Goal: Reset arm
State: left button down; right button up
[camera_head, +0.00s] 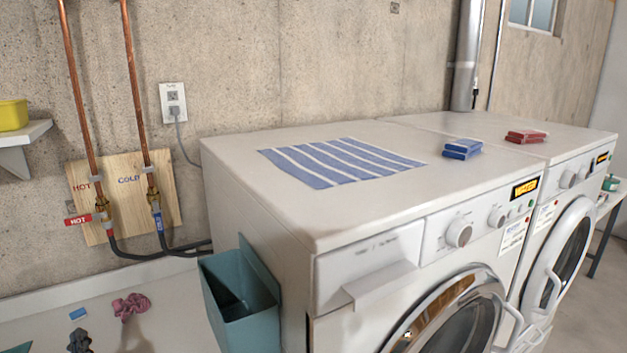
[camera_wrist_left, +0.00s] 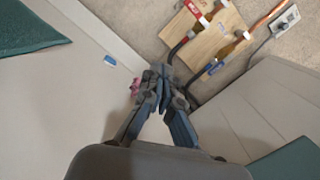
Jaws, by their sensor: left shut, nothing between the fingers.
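My left gripper (camera_head: 79,340) shows only as dark fingertips at the bottom left edge of the head view, above the pale floor. In the left wrist view its fingers (camera_wrist_left: 162,80) are together, shut and empty. A crumpled pink cloth (camera_head: 131,306) lies on the floor beyond the fingers; in the wrist view they mostly hide it. A small blue and white item (camera_head: 78,313) lies near it. My right gripper is in neither view.
A white washer (camera_head: 240,185) carries a blue striped cloth (camera_head: 335,162), blue (camera_head: 462,149) and red (camera_head: 526,136) stacks sit farther right. A teal bin (camera_head: 262,328) hangs on its left side. Pipes and a valve board (camera_head: 100,172) are on the wall. A green mat (camera_wrist_left: 25,28) lies left.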

pick_arm(q)
jog(key=s+d+f+n+g+h, duration=0.5)
jog(key=s+d+f+n+g, duration=0.2)
jog(key=s+d+f+n, duration=0.5)
jog(key=s+d+f+n+g+h, duration=0.3)
jog(key=s+d+n+h, duration=0.15)
jog(key=s+d, duration=0.3)
jog(key=s+d+f+n+g+h, duration=0.2)
jog(key=s+d+f+n+h, duration=0.1)
jog(key=s+d+n, duration=0.4)
notch_tip(320, 180, down, 25)
jog(key=s+a+m+g, duration=0.1)
jog(key=s+m, duration=0.1)
jog(key=m, duration=0.1)
jog(key=s+a+f+g, duration=0.1)
jog(key=s+a+f, duration=0.2)
jog(key=s+f, duration=1.4)
jog(key=shift+a+y, duration=0.15)
jog(key=shift+y, duration=0.3)
